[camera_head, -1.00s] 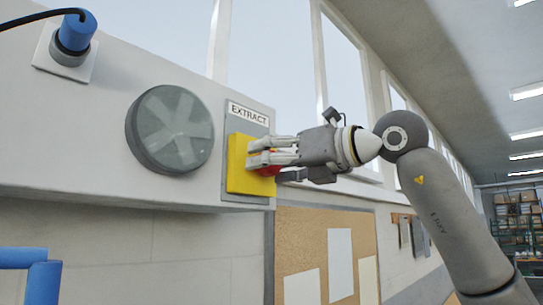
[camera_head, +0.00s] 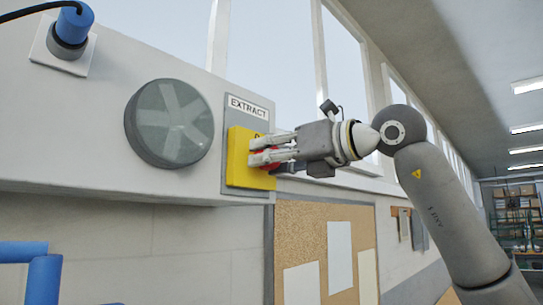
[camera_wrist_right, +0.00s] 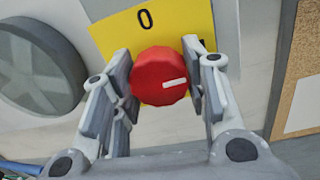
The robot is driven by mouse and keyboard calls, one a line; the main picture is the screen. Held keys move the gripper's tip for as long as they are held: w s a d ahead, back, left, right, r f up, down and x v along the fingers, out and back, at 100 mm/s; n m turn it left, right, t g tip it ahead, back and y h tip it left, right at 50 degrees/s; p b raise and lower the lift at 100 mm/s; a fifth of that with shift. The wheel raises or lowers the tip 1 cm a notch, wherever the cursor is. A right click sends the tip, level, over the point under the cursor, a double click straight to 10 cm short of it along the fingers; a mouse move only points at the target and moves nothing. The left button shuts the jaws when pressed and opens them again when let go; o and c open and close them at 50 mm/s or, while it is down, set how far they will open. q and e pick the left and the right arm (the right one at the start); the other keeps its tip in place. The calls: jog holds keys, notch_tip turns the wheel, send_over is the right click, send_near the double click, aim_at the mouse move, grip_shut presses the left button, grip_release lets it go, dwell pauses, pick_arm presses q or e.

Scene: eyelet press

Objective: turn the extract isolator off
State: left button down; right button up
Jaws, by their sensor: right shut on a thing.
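The extract isolator is a yellow plate (camera_head: 236,160) with a red knob (camera_head: 268,160), on a grey panel under an "EXTRACT" label (camera_head: 248,107). In the right wrist view, the red knob (camera_wrist_right: 150,78) carries a white mark that points right. A black "0" stands above it on the yellow plate (camera_wrist_right: 110,36). A dark mark at the plate's right is mostly hidden by a finger. My right gripper (camera_head: 272,153) is shut on the knob, one finger on each side of it. My left gripper is not in view.
A round grey fan cover (camera_head: 170,123) sits on the wall box left of the isolator. A blue plug with a black cable (camera_head: 72,27) is at the upper left. A cork board (camera_head: 300,235) with papers hangs below. Blue tubing (camera_head: 40,270) shows at the lower left.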

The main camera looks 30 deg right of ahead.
jog(key=n+p, duration=0.2)
jog(key=n, duration=0.2)
jog(key=shift+r, duration=0.15)
jog(key=n+p, duration=0.2)
jog(key=n, duration=0.2)
jog(key=shift+n, duration=0.3)
jog(key=n+p, duration=0.2)
jog(key=n, duration=0.2)
jog(key=shift+h, duration=0.4)
jog(key=shift+n+p, duration=0.7)
jog(key=shift+n, duration=1.3)
jog(key=o, duration=1.1)
jog(key=shift+c, duration=0.2)
